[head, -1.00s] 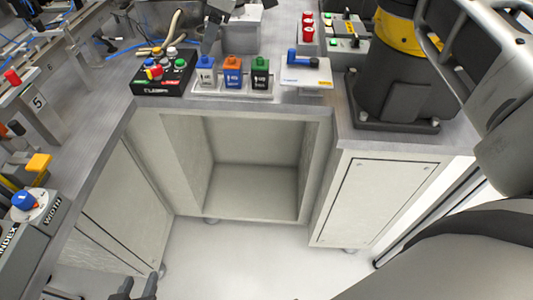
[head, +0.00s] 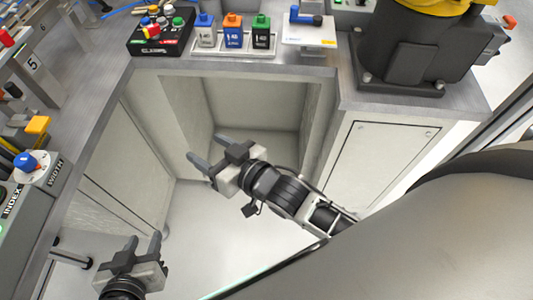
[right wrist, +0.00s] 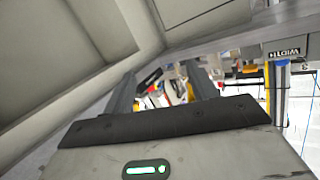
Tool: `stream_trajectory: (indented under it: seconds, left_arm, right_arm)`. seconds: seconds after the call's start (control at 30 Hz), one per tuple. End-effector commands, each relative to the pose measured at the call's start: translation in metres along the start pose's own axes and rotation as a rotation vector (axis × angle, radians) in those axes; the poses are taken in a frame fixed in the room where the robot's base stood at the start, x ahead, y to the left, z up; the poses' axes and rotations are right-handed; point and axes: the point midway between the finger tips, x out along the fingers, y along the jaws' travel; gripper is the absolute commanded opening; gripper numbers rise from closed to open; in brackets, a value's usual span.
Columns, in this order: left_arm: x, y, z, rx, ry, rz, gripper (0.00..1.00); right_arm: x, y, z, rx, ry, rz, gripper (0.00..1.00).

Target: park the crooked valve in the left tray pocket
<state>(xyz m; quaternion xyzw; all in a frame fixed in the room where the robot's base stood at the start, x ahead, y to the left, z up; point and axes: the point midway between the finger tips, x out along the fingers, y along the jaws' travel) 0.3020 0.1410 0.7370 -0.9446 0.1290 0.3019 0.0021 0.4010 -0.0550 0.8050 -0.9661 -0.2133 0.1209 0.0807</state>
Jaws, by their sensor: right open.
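The tray (head: 236,51) stands on the far counter and holds a blue-topped unit (head: 205,31), an orange one (head: 233,32) and a green one (head: 261,34). Right of it, a pale plate (head: 310,38) carries a dark blue bent-looking part (head: 305,17); I cannot tell which thing is the crooked valve. My right gripper (head: 207,152) is open and empty, in front of the open cabinet below the counter. Its fingers also show in the right wrist view (right wrist: 162,85). My left gripper (head: 143,240) is open and empty at the lower left, above the floor.
A black button box (head: 160,42) stands left of the tray. A large dark machine base (head: 415,50) stands on the right counter. The left counter bears a control panel with a blue knob (head: 26,162). The counter edge lies between my grippers and the tray.

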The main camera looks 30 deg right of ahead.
Motion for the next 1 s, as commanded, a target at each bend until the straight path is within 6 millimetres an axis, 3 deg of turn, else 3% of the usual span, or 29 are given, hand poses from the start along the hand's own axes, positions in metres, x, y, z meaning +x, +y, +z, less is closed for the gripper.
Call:
stream_trajectory:
  seconds: [0.03, 0.1, 0.2, 0.3, 1.0]
  left_arm:
    - [0.0, 0.0, 0.0, 0.0, 0.0, 0.0, 0.36]
    - [0.0, 0.0, 0.0, 0.0, 0.0, 0.0, 0.36]
    - [0.0, 0.0, 0.0, 0.0, 0.0, 0.0, 0.36]
    - [0.0, 0.0, 0.0, 0.0, 0.0, 0.0, 0.36]
    - [0.0, 0.0, 0.0, 0.0, -0.001, 0.0, 0.36]
  right_arm:
    - [-0.027, 0.015, 0.023, 0.004, -0.089, 0.07, 0.58]
    - [-0.056, 0.032, 0.046, -0.013, -0.192, 0.134, 0.58]
    - [-0.09, 0.045, 0.069, -0.037, -0.305, 0.183, 0.58]
    - [-0.107, 0.051, 0.079, -0.052, -0.365, 0.202, 0.58]
    - [-0.112, 0.052, 0.082, -0.059, -0.381, 0.204, 0.58]
